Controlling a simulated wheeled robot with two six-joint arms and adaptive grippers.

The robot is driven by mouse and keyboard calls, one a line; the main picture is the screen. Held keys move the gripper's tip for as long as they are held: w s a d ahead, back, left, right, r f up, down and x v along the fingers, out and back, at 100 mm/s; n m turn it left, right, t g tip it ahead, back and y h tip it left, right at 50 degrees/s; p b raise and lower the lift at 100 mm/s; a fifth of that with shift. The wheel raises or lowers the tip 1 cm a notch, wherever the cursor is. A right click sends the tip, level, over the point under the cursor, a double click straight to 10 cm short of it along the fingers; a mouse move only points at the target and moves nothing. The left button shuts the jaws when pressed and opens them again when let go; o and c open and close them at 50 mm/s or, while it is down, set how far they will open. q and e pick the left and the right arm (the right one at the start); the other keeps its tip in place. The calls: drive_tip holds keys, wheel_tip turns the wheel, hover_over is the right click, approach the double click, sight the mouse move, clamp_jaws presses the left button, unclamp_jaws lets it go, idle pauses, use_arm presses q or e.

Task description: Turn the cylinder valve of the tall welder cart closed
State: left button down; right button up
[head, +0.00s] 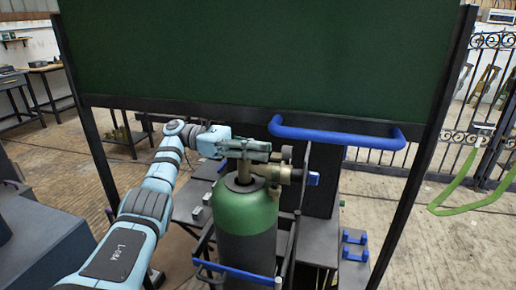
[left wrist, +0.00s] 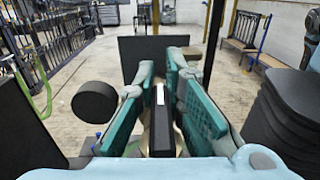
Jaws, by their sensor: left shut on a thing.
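The gas cylinder (head: 245,215), green on top and grey below, stands upright in the welder cart. My left gripper (head: 262,154) reaches in from the left above the cylinder top. In the left wrist view its teal fingers (left wrist: 165,108) are shut on the cylinder valve's handle (left wrist: 160,128), a black bar with a white mark, with brass beside it. In the head view the fingers hide the handle. My right gripper is not in view.
The cart's blue push handle (head: 335,132) stands close behind and right of the valve. A dark green screen (head: 260,50) on black posts fills the upper middle. A dark round part (left wrist: 97,102) is left of my fingers in the wrist view. A black gate (head: 410,155) stands behind right.

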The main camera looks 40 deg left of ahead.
use_arm(q)
drive_tip(key=c, duration=1.7)
unclamp_jaws()
drive_tip(key=shift+o, duration=0.2)
drive_tip(key=shift+r, duration=0.1)
wheel_tip(320, 180, up, 10)
